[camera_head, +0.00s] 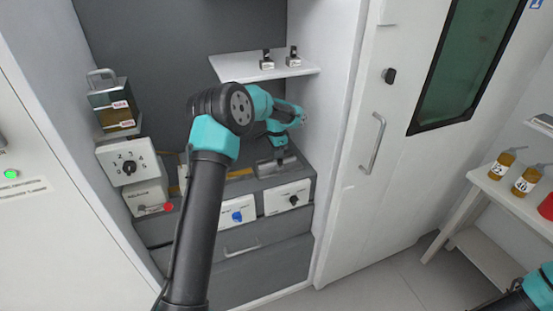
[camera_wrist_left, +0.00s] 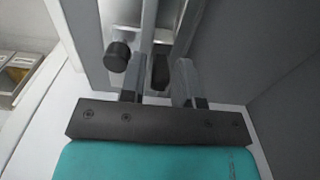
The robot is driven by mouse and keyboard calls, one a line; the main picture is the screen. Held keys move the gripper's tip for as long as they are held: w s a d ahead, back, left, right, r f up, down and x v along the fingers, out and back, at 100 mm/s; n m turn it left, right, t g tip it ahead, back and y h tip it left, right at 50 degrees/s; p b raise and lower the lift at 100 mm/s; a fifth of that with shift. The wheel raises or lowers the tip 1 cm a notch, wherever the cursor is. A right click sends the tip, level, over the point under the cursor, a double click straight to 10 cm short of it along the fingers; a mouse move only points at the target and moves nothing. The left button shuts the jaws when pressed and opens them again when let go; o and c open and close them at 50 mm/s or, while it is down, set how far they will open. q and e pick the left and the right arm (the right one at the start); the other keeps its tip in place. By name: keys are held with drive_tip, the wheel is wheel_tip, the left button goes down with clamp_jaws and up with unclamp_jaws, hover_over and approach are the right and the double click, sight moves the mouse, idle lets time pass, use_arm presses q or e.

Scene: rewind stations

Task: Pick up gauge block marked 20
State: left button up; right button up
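My left gripper (camera_head: 281,152) reaches down over the right part of the grey bench, at a grey metal piece (camera_head: 272,165). In the left wrist view its two fingers (camera_wrist_left: 159,82) stand apart, with a dark rounded piece (camera_wrist_left: 160,70) between or just beyond them; I cannot tell whether they touch it. A black knob (camera_wrist_left: 117,54) shows just left of the fingers. No marking 20 is readable, so I cannot tell which thing is the gauge block. Only part of my right arm shows at the lower right of the head view; its gripper is outside the frame.
Two small metal pieces with dark tops (camera_head: 266,61) (camera_head: 293,58) stand on a white shelf (camera_head: 235,68). Amber bottles (camera_head: 502,166) (camera_head: 525,181) stand on a white table at right. A white door with a handle (camera_head: 373,142) adjoins the recess.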

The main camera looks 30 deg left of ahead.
use_arm(q)
drive_tip(key=shift+c, duration=0.3)
clamp_jaws()
idle(0.5)
drive_tip(key=shift+r, duration=1.8)
drive_tip(key=s+a, duration=0.3)
drive_tip(key=s, duration=1.4)
drive_tip(key=shift+s, duration=0.35)
